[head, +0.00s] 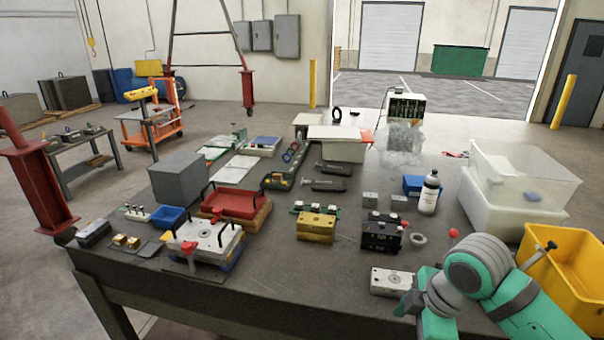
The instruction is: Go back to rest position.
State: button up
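My arm (480,268), teal with a grey joint, shows at the lower right over the front edge of the table. It bends at the grey joint and runs down out of the bottom of the picture. I make out no fingertips of my gripper, so its opening and anything in it are hidden. A light metal mould block (388,281) lies on the table just left of my arm.
The dark table (290,270) carries a white mould base (208,242), a gold block (316,227) and a black block (381,236). A white bottle (429,193) stands farther back. A yellow bin (570,274) is close right of my arm. The front middle of the table is clear.

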jog(key=w+a+r+m+t+y, duration=0.3)
jog(key=w+a+t+y, duration=0.3)
jog(key=a, duration=0.7)
jog(key=w+a+r+m+t+y, duration=0.3)
jog(key=w+a, duration=0.4)
jog(key=a, duration=0.6)
notch_tip(320, 180, down, 3)
jog(key=a+m+t+h, duration=0.2)
jog(key=m+t, duration=0.4)
jog(key=s+d+f+m+h, duration=0.2)
jog(key=s+f+m+h, duration=0.6)
jog(key=s+f, duration=0.95)
jog(key=s+d+f+n+g, duration=0.1)
jog(key=s+d+f+n, duration=0.1)
jog(key=s, duration=1)
jog(key=s+d+f+n+g+h, duration=0.1)
jog(key=s+d+f+n, duration=0.1)
jog(key=s, duration=1)
jog(key=shift+s+d+f, duration=0.15)
jog(key=shift+d+f, duration=0.2)
jog(key=shift+d, duration=0.25)
